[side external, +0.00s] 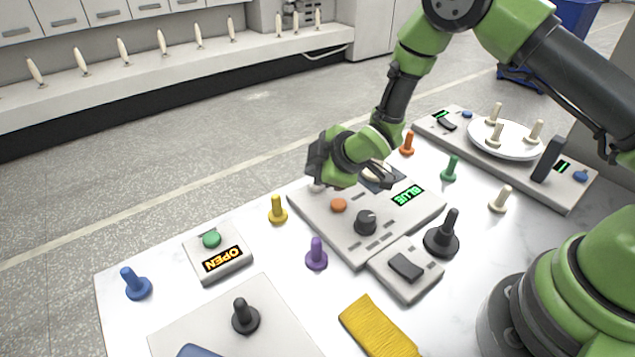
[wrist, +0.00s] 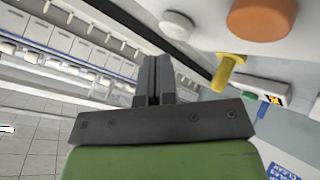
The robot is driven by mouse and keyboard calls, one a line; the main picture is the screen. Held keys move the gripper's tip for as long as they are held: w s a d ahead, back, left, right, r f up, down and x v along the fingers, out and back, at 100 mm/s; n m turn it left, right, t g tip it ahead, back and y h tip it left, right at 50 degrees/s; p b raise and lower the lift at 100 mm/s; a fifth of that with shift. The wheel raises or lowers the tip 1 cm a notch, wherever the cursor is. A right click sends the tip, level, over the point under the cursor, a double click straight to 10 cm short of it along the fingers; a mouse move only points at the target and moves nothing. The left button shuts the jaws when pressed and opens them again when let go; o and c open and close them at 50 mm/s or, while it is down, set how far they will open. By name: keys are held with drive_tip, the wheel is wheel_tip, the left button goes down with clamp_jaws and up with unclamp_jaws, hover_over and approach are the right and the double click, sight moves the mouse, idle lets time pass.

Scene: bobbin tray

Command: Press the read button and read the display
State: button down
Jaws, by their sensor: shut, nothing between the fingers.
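The grey console (side external: 375,235) in the middle of the table has a display (side external: 408,195) lit with the green word BLUE. An orange button (side external: 338,205) and a black knob (side external: 366,222) are on its top. The orange button also shows in the wrist view (wrist: 262,18), beside a pale round button (wrist: 176,24). No label shows which is the read button. My gripper (wrist: 155,62) is shut and empty, its tips close to the pale button; I cannot tell whether they touch. In the side view my wrist hides part of the console's far left corner.
A box with a green button (side external: 211,239) and an OPEN sign stands at left. Yellow (side external: 278,209), purple (side external: 316,254) and blue (side external: 136,284) bobbins stand around. A yellow cloth (side external: 380,326) lies in front. A white plate (side external: 520,145) with pale bobbins is at right.

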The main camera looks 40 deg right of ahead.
sight(330, 192)
drive_tip(key=shift+r, duration=0.1)
drive_tip(key=shift+r, duration=2.45)
drive_tip(key=shift+r, duration=0.15)
drive_tip(key=s+d+r+m+h, duration=0.15)
drive_tip(key=s+r+m, duration=0.25)
drive_tip(key=r, duration=0.4)
drive_tip(key=s+d+r+m, duration=0.3)
drive_tip(key=s+r, duration=0.2)
drive_tip(key=r, duration=0.3)
drive_tip(key=s+r+m+g, duration=0.1)
drive_tip(key=s+m, duration=0.3)
drive_tip(key=s, duration=0.5)
drive_tip(key=s+r+m+y, duration=0.1)
drive_tip(key=s+r+m, duration=0.3)
drive_tip(key=s, duration=0.5)
drive_tip(key=shift+s+g, duration=0.4)
drive_tip(key=shift+a+y, duration=0.1)
drive_tip(key=shift+y, duration=0.15)
